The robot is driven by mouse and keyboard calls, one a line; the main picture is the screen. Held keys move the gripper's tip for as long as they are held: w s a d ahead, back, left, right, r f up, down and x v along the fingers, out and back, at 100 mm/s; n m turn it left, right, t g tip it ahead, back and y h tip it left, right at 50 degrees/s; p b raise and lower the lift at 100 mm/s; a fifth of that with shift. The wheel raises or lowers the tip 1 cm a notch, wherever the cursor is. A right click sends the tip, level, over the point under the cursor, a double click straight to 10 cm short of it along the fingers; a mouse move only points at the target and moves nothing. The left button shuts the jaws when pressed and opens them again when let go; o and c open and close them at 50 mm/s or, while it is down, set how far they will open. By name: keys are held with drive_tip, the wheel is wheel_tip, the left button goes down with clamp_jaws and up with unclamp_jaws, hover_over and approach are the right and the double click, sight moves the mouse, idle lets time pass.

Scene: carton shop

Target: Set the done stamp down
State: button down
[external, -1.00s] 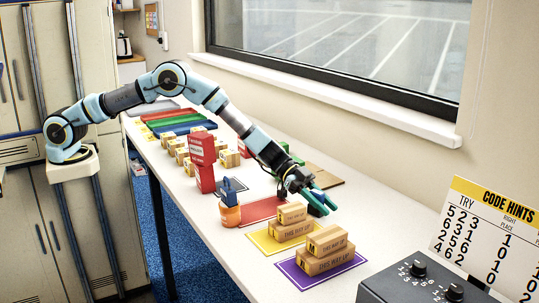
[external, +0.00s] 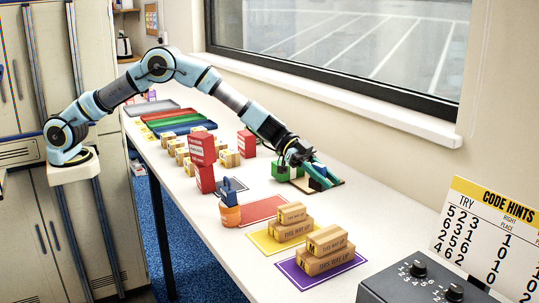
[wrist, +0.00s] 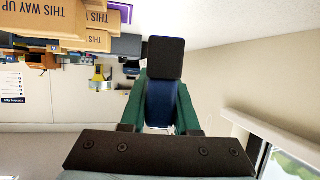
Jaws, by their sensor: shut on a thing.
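My gripper (external: 318,174) has green fingers and is shut on the done stamp. In the wrist view the stamp's dark blue body (wrist: 161,100) sits between the fingers, with a black block (wrist: 166,57) at its far end. In the external view only a small dark part of the stamp (external: 317,185) shows at the fingers. The gripper is at or just above a brown board (external: 336,184) by the window side of the table. I cannot tell whether the stamp touches the board.
A green object (external: 281,172) stands just left of the gripper. Carton stacks stand on a yellow mat (external: 262,243) and a purple mat (external: 300,281) nearer the camera.

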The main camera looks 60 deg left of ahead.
drive_tip(key=s+d+r+m+g, duration=0.2)
drive_tip(key=s+d+m+g, duration=0.15)
drive_tip(key=s, duration=0.85)
drive_tip(key=s+d+r+m+g, duration=0.1)
drive_tip(key=s+d+m+g, duration=0.25)
drive_tip(key=s, duration=0.75)
drive_tip(key=shift+g+y, duration=0.5)
drive_tip(key=f, duration=0.3)
drive_tip(key=d+f, duration=0.1)
drive_tip(key=f, duration=0.1)
drive_tip(key=shift+s+f+p, duration=0.3)
drive_tip(key=shift+s+p, duration=0.1)
drive_tip(key=shift+f+p, duration=0.35)
drive_tip(key=shift+f, duration=1.7)
drive_tip(key=shift+f, duration=0.4)
drive_tip(key=shift+f, duration=0.1)
drive_tip(key=c, duration=0.7)
unclamp_jaws()
drive_tip(key=shift+o, duration=0.2)
